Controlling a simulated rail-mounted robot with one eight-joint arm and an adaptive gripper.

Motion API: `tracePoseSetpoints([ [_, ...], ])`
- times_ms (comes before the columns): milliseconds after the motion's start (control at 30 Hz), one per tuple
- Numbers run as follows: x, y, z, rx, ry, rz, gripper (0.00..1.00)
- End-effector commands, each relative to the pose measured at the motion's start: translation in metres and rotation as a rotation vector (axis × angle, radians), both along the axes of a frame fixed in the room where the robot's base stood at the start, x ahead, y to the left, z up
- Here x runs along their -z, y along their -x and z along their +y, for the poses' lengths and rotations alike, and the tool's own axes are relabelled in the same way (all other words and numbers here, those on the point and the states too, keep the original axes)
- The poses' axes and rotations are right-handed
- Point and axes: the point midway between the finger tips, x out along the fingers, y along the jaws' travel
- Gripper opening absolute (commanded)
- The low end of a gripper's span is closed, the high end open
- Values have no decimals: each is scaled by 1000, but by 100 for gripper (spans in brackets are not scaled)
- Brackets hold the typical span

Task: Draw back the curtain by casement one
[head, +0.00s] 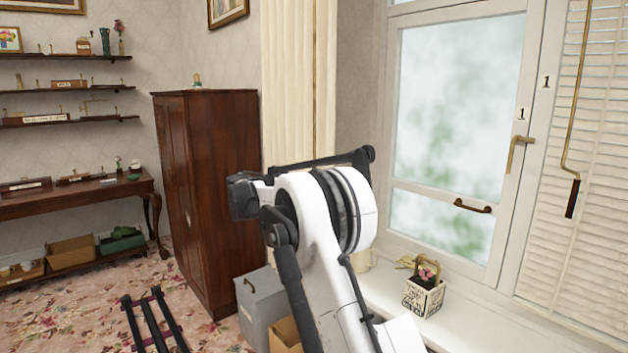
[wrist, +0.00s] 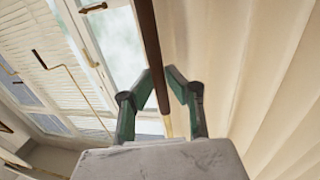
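The cream curtain (head: 287,70) hangs in folds left of casement one (head: 455,110), whose frame carries a "1" label. In the wrist view the picture looks upside down, and the curtain (wrist: 240,70) fills the right side. A dark brown rod (wrist: 146,30) with a brass section hangs in front of the curtain's edge. My gripper (wrist: 159,74) has its two green-and-black fingers on either side of this rod, with the tips appearing to press on it.
The white sill holds a flower pot (head: 424,290). A brass casement handle (head: 518,153) and a blind crank (head: 572,198) lie to the right. A wooden wardrobe (head: 215,180) stands left of the curtain. A grey box (head: 265,305) sits on the floor below.

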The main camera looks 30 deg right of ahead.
Motion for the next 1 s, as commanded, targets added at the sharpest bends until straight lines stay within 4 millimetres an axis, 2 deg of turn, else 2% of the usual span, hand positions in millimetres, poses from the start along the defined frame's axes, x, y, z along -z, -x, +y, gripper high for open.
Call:
tracePoseSetpoints([
  [33,0,0,0,0,0,0,20],
  [100,0,0,0,0,0,0,30],
  [133,0,0,0,0,0,0,31],
  [467,0,0,5,-1,0,0,31],
  [567,0,0,16,-1,0,0,31],
  [1000,0,-1,98,-1,0,0,31],
])
